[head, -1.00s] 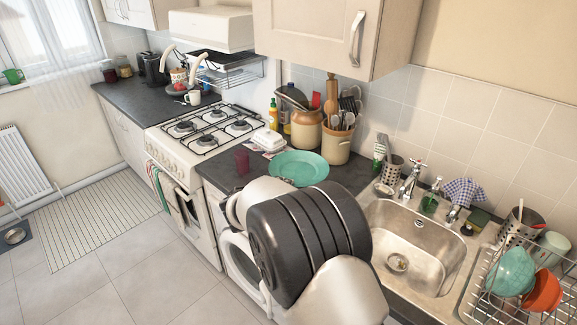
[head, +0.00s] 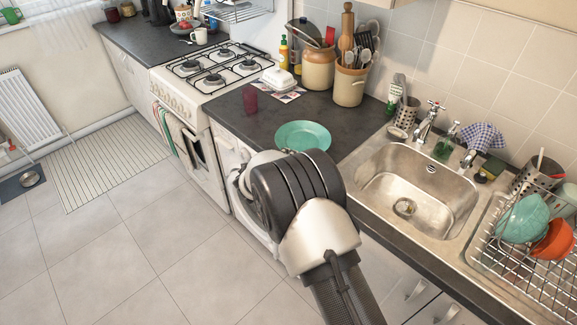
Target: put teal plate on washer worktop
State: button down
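The teal plate (head: 302,136) shows in the head view just beyond my arm's dark wrist joints, face up and roughly level. It appears over or on the dark washer worktop (head: 222,102), near its front edge. My arm covers its near rim, and I cannot tell whether it touches the worktop. My gripper is hidden behind my own arm, so its fingers and any hold on the plate do not show. The white washer (head: 229,151) is under the worktop, partly covered by my arm.
A dark red cup (head: 250,98), a white butter dish (head: 275,80) and utensil crocks (head: 351,84) stand on the worktop. The gas cooker (head: 208,68) is to the left, the steel sink (head: 420,180) to the right.

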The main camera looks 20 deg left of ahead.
notch_tip(320, 180, down, 4)
jog(key=shift+r+b, duration=0.15)
jog(key=shift+b, duration=0.35)
jog(key=c, duration=2.3)
grip_release()
jog(key=shift+f, duration=0.25)
jog(key=shift+o, duration=1.1)
jog(key=shift+r, duration=0.1)
